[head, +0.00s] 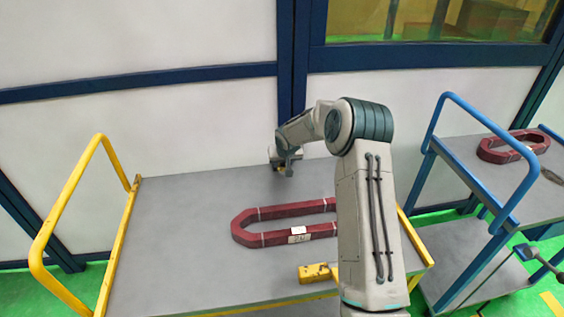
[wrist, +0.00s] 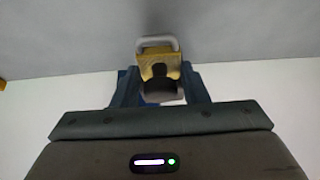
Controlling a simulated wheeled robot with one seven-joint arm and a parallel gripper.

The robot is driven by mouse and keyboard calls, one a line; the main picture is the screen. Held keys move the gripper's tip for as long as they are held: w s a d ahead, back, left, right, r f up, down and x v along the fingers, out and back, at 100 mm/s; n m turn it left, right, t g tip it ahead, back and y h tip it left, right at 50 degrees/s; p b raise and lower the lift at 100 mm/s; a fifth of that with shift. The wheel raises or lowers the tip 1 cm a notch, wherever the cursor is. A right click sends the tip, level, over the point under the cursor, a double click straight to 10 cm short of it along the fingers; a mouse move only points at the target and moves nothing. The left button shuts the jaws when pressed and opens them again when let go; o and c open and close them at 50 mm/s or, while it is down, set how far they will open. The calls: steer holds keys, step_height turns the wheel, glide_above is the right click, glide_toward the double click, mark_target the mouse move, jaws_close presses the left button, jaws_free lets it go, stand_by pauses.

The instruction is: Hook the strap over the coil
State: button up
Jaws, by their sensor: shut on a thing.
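The coil (head: 266,238), a dark red elongated ring with pale bands and white labels, lies flat on the grey top of the yellow cart. My arm hides its right end. My gripper (head: 283,168) is behind the coil, near the cart's back edge, clearly apart from it. In the wrist view my gripper (wrist: 160,78) has its blue fingers shut on a yellow piece (wrist: 158,64) with a pale grey loop (wrist: 157,42) on its far side. This looks like the strap, but I cannot tell its full shape.
The yellow cart (head: 170,215) has a raised yellow handle (head: 65,200) at its left. A yellow block (head: 318,272) sits at its front edge. A blue cart (head: 480,165) at the right carries another red coil (head: 513,147). A white wall stands close behind.

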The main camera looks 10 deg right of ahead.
steer(key=shift+s+b, duration=2.4)
steer(key=shift+s, duration=2.35)
steer(key=shift+s+b, duration=1.35)
steer(key=shift+s, duration=3.1)
steer(key=shift+a, duration=0.1)
